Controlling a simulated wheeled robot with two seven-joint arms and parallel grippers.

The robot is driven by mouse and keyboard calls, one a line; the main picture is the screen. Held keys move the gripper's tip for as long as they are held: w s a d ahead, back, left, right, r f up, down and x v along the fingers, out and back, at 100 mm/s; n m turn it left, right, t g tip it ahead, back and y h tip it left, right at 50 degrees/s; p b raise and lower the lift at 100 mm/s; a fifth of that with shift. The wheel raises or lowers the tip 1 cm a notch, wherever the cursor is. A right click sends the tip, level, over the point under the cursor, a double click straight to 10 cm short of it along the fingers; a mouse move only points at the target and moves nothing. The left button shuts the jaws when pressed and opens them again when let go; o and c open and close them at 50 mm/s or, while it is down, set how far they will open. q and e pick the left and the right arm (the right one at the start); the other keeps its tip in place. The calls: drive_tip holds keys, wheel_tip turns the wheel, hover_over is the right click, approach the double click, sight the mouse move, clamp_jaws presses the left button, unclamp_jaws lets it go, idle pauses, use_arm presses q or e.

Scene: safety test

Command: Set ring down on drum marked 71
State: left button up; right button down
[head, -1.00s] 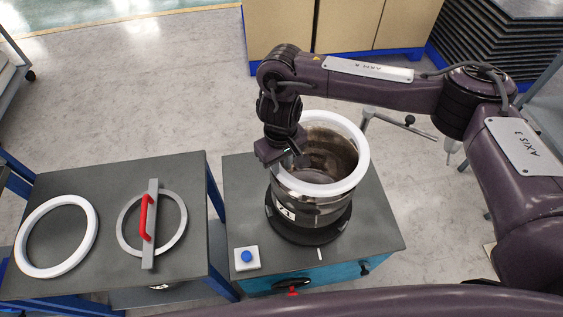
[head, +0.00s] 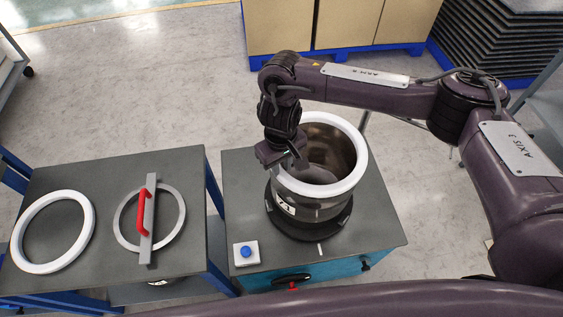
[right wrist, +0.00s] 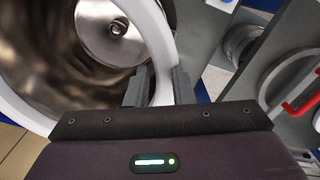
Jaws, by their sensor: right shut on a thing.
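A white ring (head: 360,150) lies at the top of a shiny metal drum (head: 318,213), around its mouth. It looks level and roughly centred; whether it touches the rim all round cannot be told. The drum stands upright on a dark round base, and its white label (head: 285,205) appears to read 71. My right gripper (head: 290,160) is shut on the ring's left side. In the right wrist view the fingers (right wrist: 156,88) straddle the ring's white band (right wrist: 150,35), with the drum's shiny inside (right wrist: 95,55) beyond. My left gripper is not in view.
A table (head: 110,185) at left holds another white ring (head: 22,238) and a grey ring-shaped lid with a red handle (head: 142,212). Cartons (head: 345,25) stand behind, with clear floor between.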

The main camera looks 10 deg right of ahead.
idle(0.3)
drive_tip(key=c, duration=1.2)
unclamp_jaws()
drive_tip(key=shift+o, duration=0.2)
drive_tip(key=shift+r, duration=0.1)
wheel_tip(320, 180, up, 8)
drive_tip(key=shift+f+p, duration=0.2)
drive_tip(key=shift+p, duration=0.1)
wheel_tip(320, 180, up, 7)
drive_tip(key=p, duration=0.8)
